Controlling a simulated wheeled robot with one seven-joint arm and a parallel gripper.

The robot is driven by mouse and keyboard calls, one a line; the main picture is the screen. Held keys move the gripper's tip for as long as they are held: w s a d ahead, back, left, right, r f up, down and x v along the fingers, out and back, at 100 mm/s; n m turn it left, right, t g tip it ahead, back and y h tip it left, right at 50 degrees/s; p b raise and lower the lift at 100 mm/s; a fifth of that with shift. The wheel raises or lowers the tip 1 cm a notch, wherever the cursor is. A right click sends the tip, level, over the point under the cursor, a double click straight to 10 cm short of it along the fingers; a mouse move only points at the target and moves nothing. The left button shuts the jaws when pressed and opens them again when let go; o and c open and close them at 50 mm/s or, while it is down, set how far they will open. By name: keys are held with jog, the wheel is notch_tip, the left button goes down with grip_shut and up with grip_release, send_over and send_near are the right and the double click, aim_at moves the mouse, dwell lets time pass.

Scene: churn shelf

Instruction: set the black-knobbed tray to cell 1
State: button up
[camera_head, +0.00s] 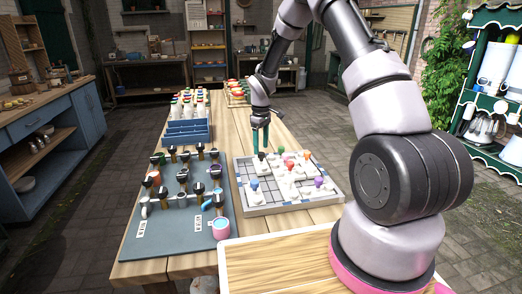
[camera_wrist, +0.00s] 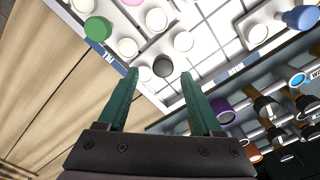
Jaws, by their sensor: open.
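The grid board (camera_head: 300,203) with a pale rim stands on the wooden table, holding several small white pieces with coloured knobs. The black knob (camera_head: 262,156) is at the board's far left corner. In the wrist view the black knob (camera_wrist: 163,66) shows just beyond and between my fingertips. My gripper (camera_head: 261,142) has green fingers, points down and is open above that corner. In the wrist view my gripper (camera_wrist: 159,76) has nothing between its fingers. The tray under the black knob is largely hidden. I cannot read which cell is cell 1.
Neighbouring knobs are close: green (camera_head: 280,150), orange (camera_head: 307,155), red (camera_head: 290,165), purple (camera_head: 318,182) and blue (camera_head: 254,185). A blue crate (camera_head: 187,139) stands behind.

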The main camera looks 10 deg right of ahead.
notch_tip(320, 180, up, 8)
jog(key=shift+r, duration=0.2)
jog(key=s+d+r+m+t, duration=0.25)
jog(key=s+r, duration=0.45)
jog(key=r, duration=0.4)
jog(key=s+d+r+m+t, duration=0.15)
jog(key=s+r+m, duration=0.25)
jog(key=s+r, duration=0.45)
jog(key=s+d+r+m+t+y, duration=0.1)
jog(key=s+r+m, duration=0.2)
jog(key=s, duration=0.5)
jog(key=s+d+r+m+t+y, duration=0.1)
jog(key=s+r+m+t, duration=0.1)
jog(key=s+r, duration=0.3)
jog(key=s+m, duration=0.1)
jog(key=s, duration=0.3)
jog(key=shift+s+m, duration=0.25)
jog(key=shift+m, duration=0.1)
